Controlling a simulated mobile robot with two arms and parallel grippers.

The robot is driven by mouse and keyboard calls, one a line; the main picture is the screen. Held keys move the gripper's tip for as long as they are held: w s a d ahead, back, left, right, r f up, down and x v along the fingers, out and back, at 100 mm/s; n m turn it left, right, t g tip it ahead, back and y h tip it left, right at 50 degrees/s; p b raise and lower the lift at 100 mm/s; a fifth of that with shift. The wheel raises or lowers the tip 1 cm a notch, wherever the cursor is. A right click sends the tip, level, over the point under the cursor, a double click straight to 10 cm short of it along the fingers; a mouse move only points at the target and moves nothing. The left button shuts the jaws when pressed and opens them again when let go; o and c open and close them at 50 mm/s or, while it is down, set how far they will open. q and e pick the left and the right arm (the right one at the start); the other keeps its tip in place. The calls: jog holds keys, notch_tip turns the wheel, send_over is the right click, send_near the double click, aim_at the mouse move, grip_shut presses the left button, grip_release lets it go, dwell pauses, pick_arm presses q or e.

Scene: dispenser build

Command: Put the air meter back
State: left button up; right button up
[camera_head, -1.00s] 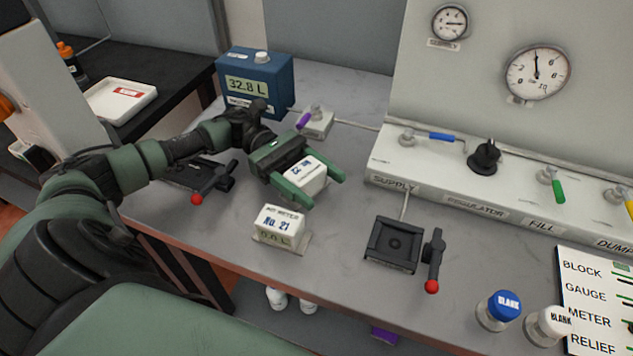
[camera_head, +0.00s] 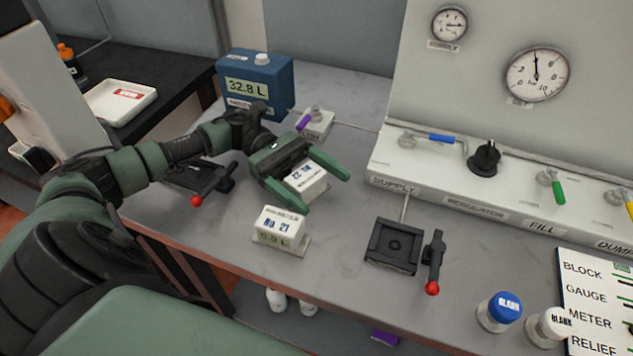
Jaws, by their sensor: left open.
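A white block-shaped meter marked No. 22 (camera_head: 309,180) is on the grey bench, between the two fingers of my left gripper (camera_head: 329,193). The gripper's green fingers are open, one on each side of it; part of the block is hidden by the gripper. A second white meter, marked "AIR METER No. 21" (camera_head: 280,229), stands in front of it on a small plate. Its lower display is too small to read surely. My right gripper is not in view.
A black clamp fixture (camera_head: 394,245) with a red-knobbed lever stands empty at centre right. Another red-knobbed fixture (camera_head: 190,178) is under my left arm. A blue box (camera_head: 256,84) reads 32.8 L. Blue and white BLANK caps (camera_head: 505,306) stand at the front right.

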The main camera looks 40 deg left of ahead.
pick_arm(q)
jog(key=shift+a+r, duration=0.15)
jog(key=shift+r, duration=0.35)
jog(key=a+b, duration=0.1)
jog(key=a, duration=0.1)
jog(key=a+b, duration=0.1)
jog(key=a, duration=0.1)
jog(key=w+a, duration=0.1)
jog(key=a, duration=0.1)
jog(key=shift+f+b, duration=0.3)
jog(key=shift+b, duration=0.1)
jog(key=shift+a+r, duration=0.1)
jog(key=shift+a, duration=0.45)
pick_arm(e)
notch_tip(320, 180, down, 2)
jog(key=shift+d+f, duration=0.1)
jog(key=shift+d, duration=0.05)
pick_arm(q)
jog(key=shift+r, duration=0.1)
